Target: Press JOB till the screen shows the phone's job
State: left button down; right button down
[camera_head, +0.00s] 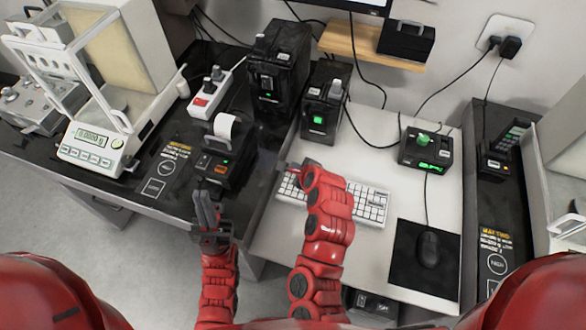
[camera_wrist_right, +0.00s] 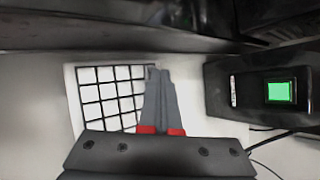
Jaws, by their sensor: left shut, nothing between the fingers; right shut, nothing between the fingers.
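No label reading JOB is legible in either view. A black printer (camera_head: 222,160) with a paper roll has an orange-lit panel and a green light. A black box with a lit green square (camera_head: 318,120) stands behind the keyboard; its green square also shows in the right wrist view (camera_wrist_right: 279,92). A small black box with green digits (camera_head: 426,150) sits at right; the digits are too small to read. A phone-like handset (camera_head: 512,136) stands at far right. My left gripper (camera_head: 205,208) is shut and empty before the printer. My right gripper (camera_wrist_right: 158,90) is shut and empty above the keyboard's left end.
The white keyboard (camera_head: 368,204) lies on the pale table, with a mouse (camera_head: 428,248) on a black mat to its right. A balance (camera_head: 90,145) stands at left. A red-switched power strip (camera_head: 205,102) lies behind the printer. Cables cross the back.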

jog(key=shift+r+p, duration=0.65)
jog(key=shift+r, duration=0.1)
notch_tip(320, 180, up, 5)
jog(key=p, duration=0.4)
jog(key=shift+r, duration=0.1)
dwell(0.6)
